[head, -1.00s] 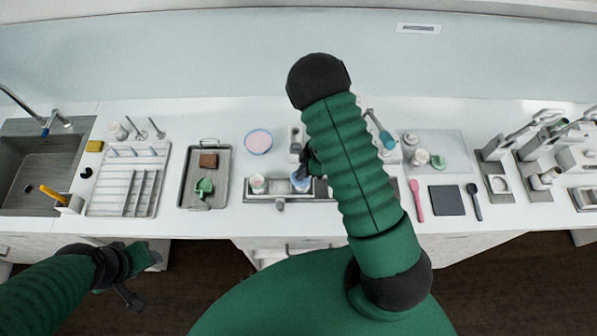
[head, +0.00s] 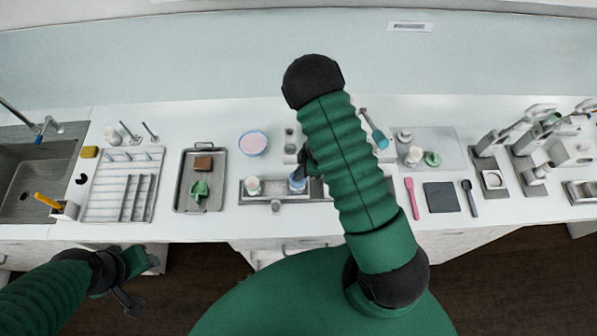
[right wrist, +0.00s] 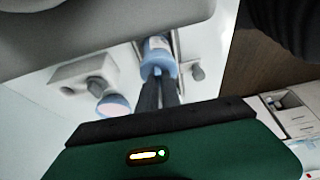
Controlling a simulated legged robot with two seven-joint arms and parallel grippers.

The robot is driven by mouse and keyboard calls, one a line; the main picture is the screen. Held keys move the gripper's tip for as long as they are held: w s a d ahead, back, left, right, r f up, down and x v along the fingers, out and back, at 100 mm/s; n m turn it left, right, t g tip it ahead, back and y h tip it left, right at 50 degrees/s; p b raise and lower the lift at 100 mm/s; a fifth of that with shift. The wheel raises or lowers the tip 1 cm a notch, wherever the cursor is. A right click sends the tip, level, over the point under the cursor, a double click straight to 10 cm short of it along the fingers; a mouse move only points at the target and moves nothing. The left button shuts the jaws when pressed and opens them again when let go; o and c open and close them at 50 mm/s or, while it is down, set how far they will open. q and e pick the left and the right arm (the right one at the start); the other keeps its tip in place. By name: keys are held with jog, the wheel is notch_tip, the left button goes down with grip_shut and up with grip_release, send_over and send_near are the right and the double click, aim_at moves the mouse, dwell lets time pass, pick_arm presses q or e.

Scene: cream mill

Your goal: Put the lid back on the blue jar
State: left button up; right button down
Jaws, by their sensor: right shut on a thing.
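The blue jar (head: 297,187) stands in the right part of the grey metal holder (head: 243,195) at the counter's middle. In the right wrist view, a pale, label-like jar body (right wrist: 156,43) shows past the blue lid (right wrist: 158,61). My right gripper (head: 308,168) is at the jar from its right; in the right wrist view its dark fingers (right wrist: 160,80) are shut on the lid. The lid appears over the jar's top; I cannot tell if it is fully seated. My left gripper (head: 140,262) is low in front of the counter, away from the jar; its jaw opening is unclear.
A second jar (head: 253,186) stands left in the same holder. A blue-rimmed pink dish (head: 253,143) lies behind it. A tray (head: 182,208) is left; a pink spatula (head: 412,198), dark square (head: 441,197) and green lid-like disc (head: 432,159) are right.

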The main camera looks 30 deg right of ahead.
pick_arm(q)
jog(key=shift+s+d, duration=0.1)
jog(key=shift+d, duration=0.1)
pick_arm(e)
jog(key=shift+d+f, duration=0.1)
jog(key=shift+d, duration=0.1)
pick_arm(q)
jog(key=shift+a+r, duration=0.2)
jog(key=shift+a, duration=0.1)
pick_arm(e)
jog(key=shift+a, duration=0.3)
pick_arm(q)
jog(key=shift+s, duration=0.2)
pick_arm(e)
jog(key=shift+s+f, duration=0.15)
jog(key=shift+s, duration=0.05)
pick_arm(q)
jog(key=shift+w+d, duration=0.1)
jog(key=shift+d, duration=0.05)
pick_arm(e)
jog(key=shift+f, duration=0.15)
pick_arm(q)
jog(key=shift+r, duration=0.1)
pick_arm(e)
jog(key=shift+s+f, duration=0.2)
jog(key=shift+w+a, duration=0.1)
jog(key=shift+w, duration=0.05)
